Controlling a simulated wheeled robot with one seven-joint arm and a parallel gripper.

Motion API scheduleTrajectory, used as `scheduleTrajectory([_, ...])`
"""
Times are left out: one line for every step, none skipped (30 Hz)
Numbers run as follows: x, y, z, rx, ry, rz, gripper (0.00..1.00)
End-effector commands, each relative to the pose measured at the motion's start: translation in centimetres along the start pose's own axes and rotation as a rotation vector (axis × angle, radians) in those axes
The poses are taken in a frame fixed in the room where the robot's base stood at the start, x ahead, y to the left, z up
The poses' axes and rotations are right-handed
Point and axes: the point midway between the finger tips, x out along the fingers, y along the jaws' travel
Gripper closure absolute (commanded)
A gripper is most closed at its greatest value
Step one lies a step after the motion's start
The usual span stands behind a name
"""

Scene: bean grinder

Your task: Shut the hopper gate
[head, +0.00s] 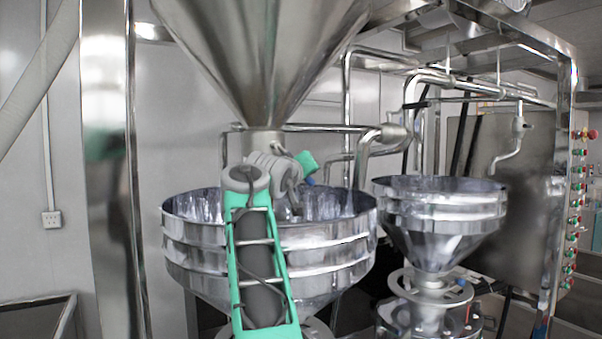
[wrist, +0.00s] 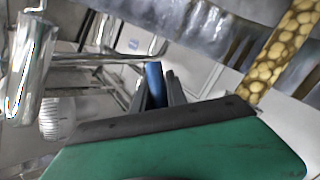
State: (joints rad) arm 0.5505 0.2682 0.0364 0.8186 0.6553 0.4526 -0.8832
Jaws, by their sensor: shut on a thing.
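The hopper (head: 262,60) is the large steel cone at the top middle of the head view, narrowing to a spout above a ribbed steel bowl (head: 268,245). My arm stands in front of the spout and hides part of it. My gripper (wrist: 157,88) shows in the wrist view with its dark fingers closed on a blue handle (wrist: 154,78). A small blue bit of it (head: 310,181) also shows in the head view, below the green end of my arm. The gate plate itself cannot be made out. A tan, bean-patterned strip (wrist: 282,48) runs beside the gripper; whether it is falling or still I cannot tell.
A second, smaller steel funnel (head: 440,215) stands to the right. Steel pipes (head: 385,133) run close behind the spout. A steel post (head: 108,150) stands at the left, and a panel with several buttons (head: 575,200) at the far right.

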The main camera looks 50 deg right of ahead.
Motion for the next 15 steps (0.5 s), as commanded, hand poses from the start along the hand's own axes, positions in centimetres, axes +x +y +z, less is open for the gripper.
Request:
scheduleTrajectory([-0.04, 0.18, -0.05, 0.002, 0.002, 0.003, 1.0])
scheduleTrajectory([-0.03, 0.19, -0.03, 0.002, 0.002, 0.003, 1.0])
scheduleTrajectory([-0.04, 0.2, -0.02, 0.002, 0.002, 0.003, 1.0])
scheduleTrajectory([-0.04, 0.19, -0.02, 0.002, 0.002, 0.003, 1.0])
scheduleTrajectory([-0.05, 0.18, -0.03, 0.002, 0.002, 0.003, 1.0])
scheduleTrajectory([-0.05, 0.17, -0.03, 0.002, 0.002, 0.002, 1.0])
scheduleTrajectory([-0.07, 0.14, -0.05, 0.002, 0.002, 0.002, 0.8])
scheduleTrajectory([-0.09, 0.09, -0.06, 0.002, 0.002, 0.001, 0.77])
scheduleTrajectory([-0.1, 0.07, -0.06, 0.002, 0.002, 0.001, 0.74])
scheduleTrajectory([-0.09, 0.06, -0.05, 0.002, 0.002, 0.001, 0.71])
scheduleTrajectory([-0.09, 0.06, -0.04, 0.002, 0.001, 0.001, 0.69])
scheduleTrajectory([-0.08, 0.04, -0.03, 0.002, 0.001, 0.001, 0.66])
scheduleTrajectory([-0.07, 0.03, -0.02, 0.002, 0.001, 0.0, 0.63])
scheduleTrajectory([-0.07, 0.03, -0.01, 0.002, 0.001, 0.0, 0.61])
scheduleTrajectory([-0.07, 0.02, -0.01, 0.002, 0.001, 0.0, 0.6])
